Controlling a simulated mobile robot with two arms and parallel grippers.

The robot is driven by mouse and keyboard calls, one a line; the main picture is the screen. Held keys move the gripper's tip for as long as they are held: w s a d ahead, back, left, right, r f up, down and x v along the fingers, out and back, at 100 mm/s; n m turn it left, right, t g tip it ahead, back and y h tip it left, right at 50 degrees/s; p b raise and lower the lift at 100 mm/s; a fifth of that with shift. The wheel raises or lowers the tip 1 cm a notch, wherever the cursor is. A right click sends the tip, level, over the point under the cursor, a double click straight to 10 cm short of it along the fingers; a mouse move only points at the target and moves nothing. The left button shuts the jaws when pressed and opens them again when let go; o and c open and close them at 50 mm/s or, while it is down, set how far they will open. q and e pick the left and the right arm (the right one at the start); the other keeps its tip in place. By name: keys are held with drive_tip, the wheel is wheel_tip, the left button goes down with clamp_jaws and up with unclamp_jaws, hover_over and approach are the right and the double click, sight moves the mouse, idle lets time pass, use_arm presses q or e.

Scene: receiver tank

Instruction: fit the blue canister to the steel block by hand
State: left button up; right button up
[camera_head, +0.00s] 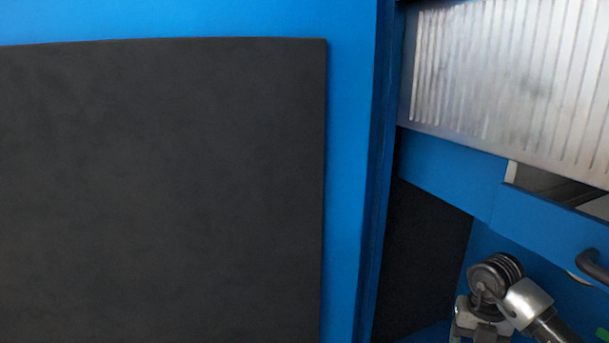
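I cannot make out the blue canister or the steel block in the head view. At the bottom right there is a metal assembly (497,290) with a stack of dark ribbed discs and a silvery cylindrical part on a dark rod. It is cut off by the lower edge, and I cannot tell what it belongs to. Neither of my grippers shows in this view.
A large dark grey panel (165,190) on a blue wall (350,150) fills the left and middle. A ribbed silvery metal panel (510,70) is at the upper right. Below it are a blue crosspiece (450,175), a dark opening (555,185) and a black curved handle (592,262).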

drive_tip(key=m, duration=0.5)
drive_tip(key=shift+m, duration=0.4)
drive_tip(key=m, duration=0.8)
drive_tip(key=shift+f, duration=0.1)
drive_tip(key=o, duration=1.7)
